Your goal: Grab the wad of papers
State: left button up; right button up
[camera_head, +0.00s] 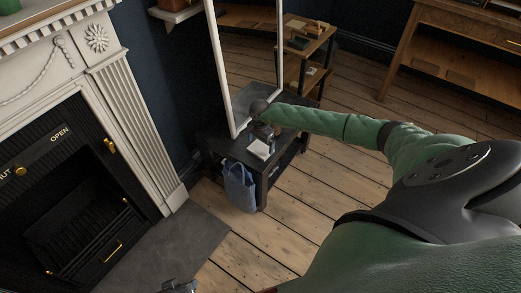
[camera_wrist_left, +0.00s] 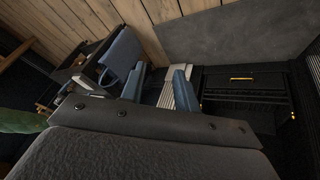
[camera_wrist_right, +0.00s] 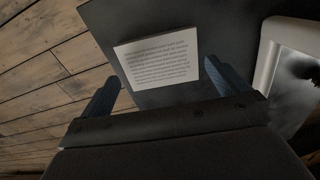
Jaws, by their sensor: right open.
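The wad of papers (camera_head: 261,150) is a small white stack lying on the dark low table near the mirror. In the right wrist view the wad of papers (camera_wrist_right: 158,63) shows its printed top page, lying flat on the dark tabletop. My right gripper (camera_head: 266,131) is open above the table, close to the papers. In the right wrist view its two blue fingers stand on either side of the papers, apparently not gripping them. My left gripper (camera_wrist_left: 159,84) is open and shows in its own wrist view, with nothing held between its fingers.
A blue cloth or bag (camera_head: 239,186) hangs from the low table's (camera_head: 262,185) front. A white-framed mirror (camera_head: 243,60) stands behind it. A white fireplace (camera_head: 150,130) is at left, with a grey hearth slab (camera_head: 180,245). The wooden floor (camera_head: 262,245) in front is clear.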

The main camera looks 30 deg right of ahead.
aim_at(260, 150)
pick_arm(q)
jog(key=shift+v, duration=1.1)
pick_arm(e)
jog(key=shift+f, duration=1.45)
pick_arm(q)
jog(key=shift+w+d+r, duration=0.1)
jog(key=shift+d, duration=0.05)
pick_arm(e)
jog(key=c, duration=0.6)
jog(key=shift+c, duration=0.2)
